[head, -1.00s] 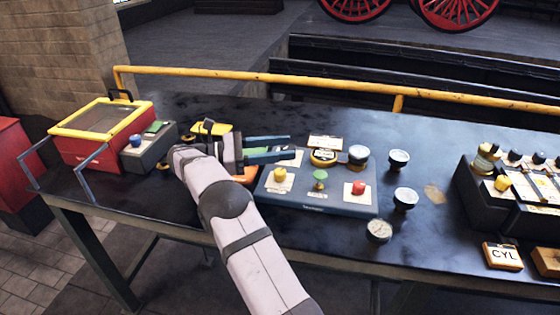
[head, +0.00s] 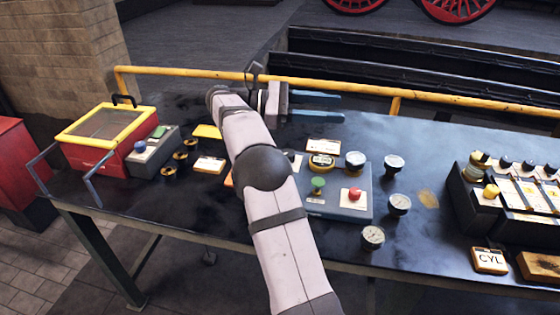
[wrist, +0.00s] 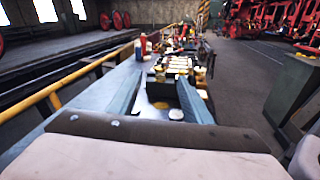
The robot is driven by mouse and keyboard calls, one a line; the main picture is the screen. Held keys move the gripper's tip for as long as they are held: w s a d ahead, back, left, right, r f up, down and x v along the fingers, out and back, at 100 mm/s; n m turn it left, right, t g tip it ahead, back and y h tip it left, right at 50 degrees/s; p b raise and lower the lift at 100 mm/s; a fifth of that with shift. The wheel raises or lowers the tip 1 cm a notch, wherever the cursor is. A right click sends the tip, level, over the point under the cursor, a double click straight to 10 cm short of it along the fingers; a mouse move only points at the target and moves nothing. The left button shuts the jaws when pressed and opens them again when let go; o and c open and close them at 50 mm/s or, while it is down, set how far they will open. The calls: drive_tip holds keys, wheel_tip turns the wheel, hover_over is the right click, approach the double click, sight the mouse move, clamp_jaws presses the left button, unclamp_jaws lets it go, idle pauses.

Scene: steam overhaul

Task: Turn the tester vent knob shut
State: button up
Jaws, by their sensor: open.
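The tester is a blue-grey panel box (head: 335,207) on the bench in the head view. It carries a green knob (head: 318,184), a red knob (head: 355,193) and a yellow-rimmed dial (head: 321,161). A round gauge (head: 355,160) stands at its back right. I cannot read which knob is the vent knob. My arm hides the panel's left part. My gripper (head: 341,108) is open and empty, raised above the back of the bench beyond the panel, its fingers pointing right. In the wrist view the open fingers (wrist: 159,80) point along the bench.
Several loose gauges (head: 399,204) lie right of the tester. A rack with knobs (head: 480,197) and a CYL box (head: 489,261) stand further right. A red case with yellow lid frame (head: 106,136) and a grey button box (head: 152,150) are left. A yellow rail (head: 200,72) runs behind.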

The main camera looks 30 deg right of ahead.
drive_tip(key=s+d+r+m+g+y+p, duration=0.1)
drive_tip(key=s+d+r+p, duration=0.15)
drive_tip(key=s+r, duration=0.4)
drive_tip(key=s+d+t+y+p, duration=0.1)
drive_tip(key=s+d+y+p, duration=0.2)
drive_tip(key=s, duration=0.4)
drive_tip(key=w+a+f+m+t+y, duration=0.2)
drive_tip(key=w+a+f+t+y, duration=0.15)
drive_tip(key=a+f, duration=0.55)
drive_tip(key=w+a+f+m+t+y, duration=0.25)
drive_tip(key=a+f+t+y, duration=0.25)
drive_tip(key=f, duration=0.7)
drive_tip(key=w+a+m+t, duration=0.1)
drive_tip(key=w+m+t, duration=0.4)
drive_tip(key=w+m, duration=0.3)
drive_tip(key=w+f, duration=0.1)
drive_tip(key=w, duration=0.2)
drive_tip(key=shift+w+a+p, duration=0.3)
drive_tip(key=shift+w, duration=0.05)
drive_tip(key=shift+m, duration=0.25)
